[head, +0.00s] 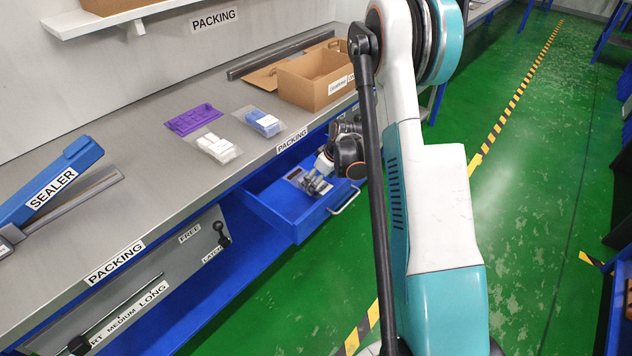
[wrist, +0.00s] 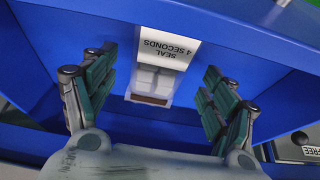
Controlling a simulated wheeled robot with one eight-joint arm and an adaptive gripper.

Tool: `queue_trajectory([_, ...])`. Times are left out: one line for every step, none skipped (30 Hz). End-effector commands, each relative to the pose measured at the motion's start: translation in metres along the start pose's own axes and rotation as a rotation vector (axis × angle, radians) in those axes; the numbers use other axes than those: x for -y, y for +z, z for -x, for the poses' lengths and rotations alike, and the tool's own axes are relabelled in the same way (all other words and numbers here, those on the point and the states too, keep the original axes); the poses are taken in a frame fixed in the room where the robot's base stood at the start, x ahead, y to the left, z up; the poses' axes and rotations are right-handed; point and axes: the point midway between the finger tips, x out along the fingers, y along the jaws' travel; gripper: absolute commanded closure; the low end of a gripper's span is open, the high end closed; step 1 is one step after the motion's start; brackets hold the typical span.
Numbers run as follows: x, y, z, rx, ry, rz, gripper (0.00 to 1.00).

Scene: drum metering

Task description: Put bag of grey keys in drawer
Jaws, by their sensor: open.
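My gripper (head: 318,183) is open and empty over the pulled-out blue drawer (head: 270,207). In the wrist view, the fingers of my gripper (wrist: 158,100) are wide apart. Between them in that view, and apart from them, a small item with pale grey blocks (wrist: 155,82) lies in the drawer (wrist: 60,50). It has a brown strip and a white label reading SEAL 4 SECONDS; I cannot tell for sure whether it is the bag of grey keys. A clear bag of whitish keys (head: 217,147) lies flat on the packing bench.
A bag of blue keys (head: 263,122) and a purple tray (head: 193,119) lie on the bench (head: 150,140). An open cardboard box (head: 318,78) stands at its far end. A blue sealer (head: 55,185) is at the left. The drawer handle (head: 345,203) projects into the aisle.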

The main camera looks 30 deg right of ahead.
Motion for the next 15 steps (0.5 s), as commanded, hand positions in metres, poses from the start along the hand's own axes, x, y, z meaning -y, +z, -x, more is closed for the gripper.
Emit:
queue_trajectory([0.0,-0.001,0.016,0.0,0.0,-0.001,0.22])
queue_trajectory([0.0,-0.001,0.023,0.0,0.001,-0.002,0.22])
queue_trajectory([-0.001,-0.001,0.031,0.0,0.0,-0.002,0.22])
queue_trajectory([0.0,-0.001,0.038,0.0,0.0,-0.002,0.22])
queue_trajectory([0.0,-0.001,0.043,0.0,0.0,-0.002,0.22])
queue_trajectory([0.0,-0.001,0.051,0.0,0.0,-0.002,0.22])
queue_trajectory([0.0,-0.001,0.056,0.0,0.0,-0.002,0.22])
queue_trajectory([0.0,-0.001,0.061,0.0,0.0,-0.002,0.22])
queue_trajectory([0.0,-0.001,0.067,0.0,0.0,-0.001,0.22])
queue_trajectory([0.0,-0.001,0.071,0.0,0.0,-0.001,0.22])
queue_trajectory([0.0,-0.001,0.074,0.0,0.0,-0.001,0.22])
queue_trajectory([0.0,-0.001,0.078,0.0,0.0,-0.001,0.22])
queue_trajectory([-0.001,-0.001,0.081,0.0,0.0,-0.001,0.22])
queue_trajectory([-0.001,-0.001,0.083,0.0,0.0,-0.001,0.22])
queue_trajectory([0.0,-0.001,0.085,0.0,0.0,-0.001,0.22])
